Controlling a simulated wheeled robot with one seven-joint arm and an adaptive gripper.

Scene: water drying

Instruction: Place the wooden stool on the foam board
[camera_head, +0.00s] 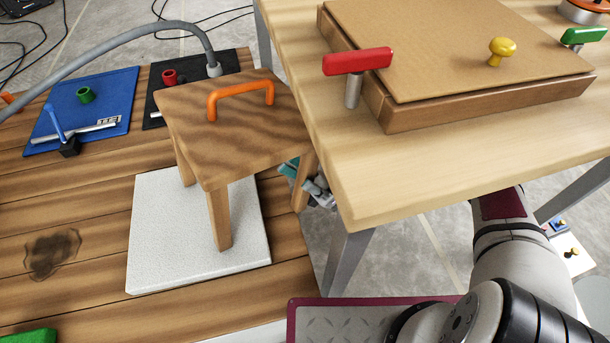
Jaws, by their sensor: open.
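The wooden stool (232,130), with an orange handle on its striped seat, stands upright at centre left. Its front leg and left leg appear over the white speckled foam board (152,235). Its right leg shows beyond the board's right edge, over the wooden planks. I cannot tell whether every leg touches down. My gripper (310,187) is open, low beside the stool's right leg and partly hidden by that leg and the table edge. Whether it touches the leg is unclear.
A light wooden table (440,150) bearing a brown box (465,65) overhangs close to my gripper's right. Blue (85,108) and black (195,80) boards lie behind the stool, with a grey hose arching over. A dark stain (52,252) marks the planks at left.

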